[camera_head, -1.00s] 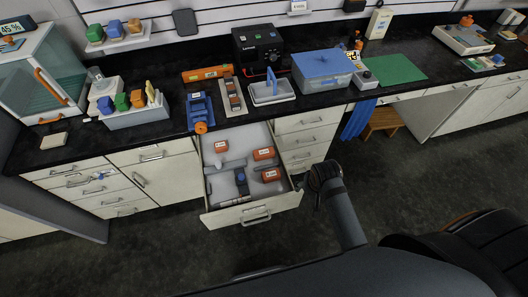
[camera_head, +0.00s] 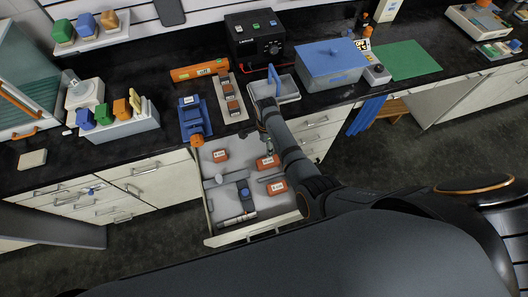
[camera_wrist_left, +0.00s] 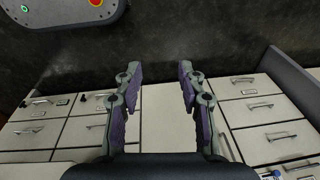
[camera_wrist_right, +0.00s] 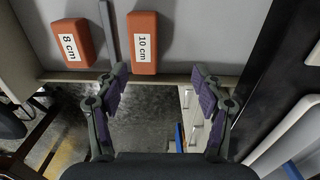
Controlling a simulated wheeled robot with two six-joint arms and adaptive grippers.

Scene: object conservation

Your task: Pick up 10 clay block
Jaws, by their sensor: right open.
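The orange clay block labelled 10 cm (camera_wrist_right: 142,42) lies in the open drawer, at the top of the right wrist view. In the head view it appears to be the block (camera_head: 267,162) beside my right arm. My right gripper (camera_wrist_right: 160,72) is open and empty, with the 10 cm block ahead of its fingers and not between them.
An orange block labelled 8 cm (camera_wrist_right: 73,42) lies beside it, past a grey divider (camera_wrist_right: 109,32). Another orange block (camera_head: 220,155) and a dark tool (camera_head: 243,192) share the drawer (camera_head: 212,213). A white bin (camera_head: 284,90) stands on the counter above.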

